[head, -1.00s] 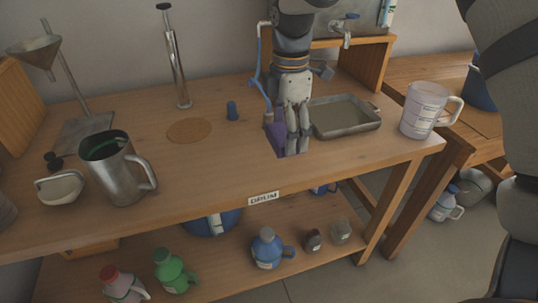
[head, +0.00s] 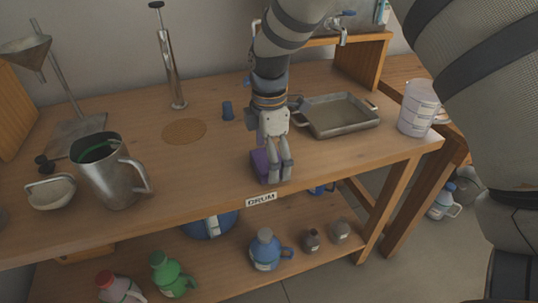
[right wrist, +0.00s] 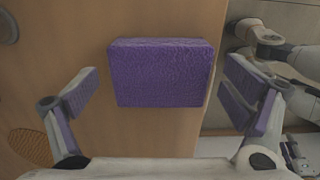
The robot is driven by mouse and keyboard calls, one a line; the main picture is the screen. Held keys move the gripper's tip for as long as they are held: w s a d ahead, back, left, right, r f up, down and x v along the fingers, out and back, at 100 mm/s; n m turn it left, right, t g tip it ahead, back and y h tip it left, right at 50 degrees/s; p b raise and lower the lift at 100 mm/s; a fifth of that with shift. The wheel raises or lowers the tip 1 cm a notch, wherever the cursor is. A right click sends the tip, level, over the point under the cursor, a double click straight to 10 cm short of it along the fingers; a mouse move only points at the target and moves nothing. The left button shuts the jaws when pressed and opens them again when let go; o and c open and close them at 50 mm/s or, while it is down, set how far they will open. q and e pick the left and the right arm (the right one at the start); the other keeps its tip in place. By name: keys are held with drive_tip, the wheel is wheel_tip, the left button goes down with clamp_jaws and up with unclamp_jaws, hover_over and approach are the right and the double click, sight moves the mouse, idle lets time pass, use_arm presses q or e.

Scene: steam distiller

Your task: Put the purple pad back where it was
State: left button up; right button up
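The purple pad (head: 258,165) is a block near the front edge of the wooden table, just behind the DRUM label. In the right wrist view the pad (right wrist: 161,73) lies on the wood with its right side close to the table edge. My right gripper (head: 277,178) is over the pad in the head view. In the right wrist view this gripper (right wrist: 160,90) is open, with one purple-lined finger on each side of the pad and a gap on both sides. In the head view its fingers partly hide the pad.
A metal tray (head: 340,117) stands behind and right of the pad, with a white measuring jug (head: 418,108) farther right. A small blue cup (head: 228,111) and a round brown mat (head: 185,131) are behind left. A metal pitcher (head: 112,172) stands left. Bare tabletop lies between.

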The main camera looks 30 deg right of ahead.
drive_tip(key=shift+r, duration=0.15)
wheel_tip(320, 180, up, 12)
drive_tip(key=shift+p, duration=0.4)
